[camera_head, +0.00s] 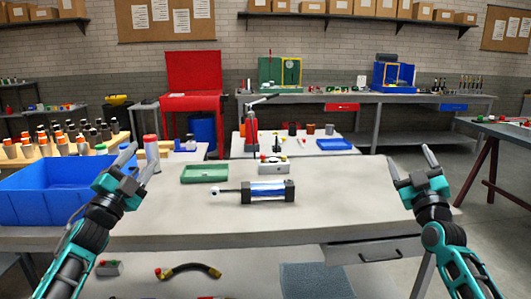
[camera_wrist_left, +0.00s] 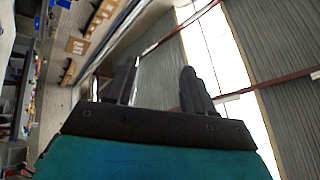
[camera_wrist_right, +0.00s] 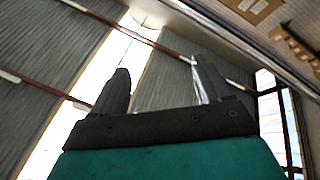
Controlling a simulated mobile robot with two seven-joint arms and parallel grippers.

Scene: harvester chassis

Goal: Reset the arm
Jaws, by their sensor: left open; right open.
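My left gripper (camera_head: 137,158) is raised at the left side of the workbench, in front of the blue bin's right end, with its fingers apart and nothing between them. The left wrist view shows the same empty left gripper (camera_wrist_left: 161,68) facing up to the roof. My right gripper (camera_head: 410,158) is raised at the bench's right end, open and empty. In the right wrist view the right gripper (camera_wrist_right: 161,66) also points at the roof and upper wall.
The workbench (camera_head: 340,209) bears a blue-and-black cylinder (camera_head: 268,190), a green tray (camera_head: 205,173) and a small grey box with buttons (camera_head: 274,167). A large blue bin (camera_head: 40,200) fills the left end. The bench's right part is clear. A hose (camera_head: 188,270) lies below.

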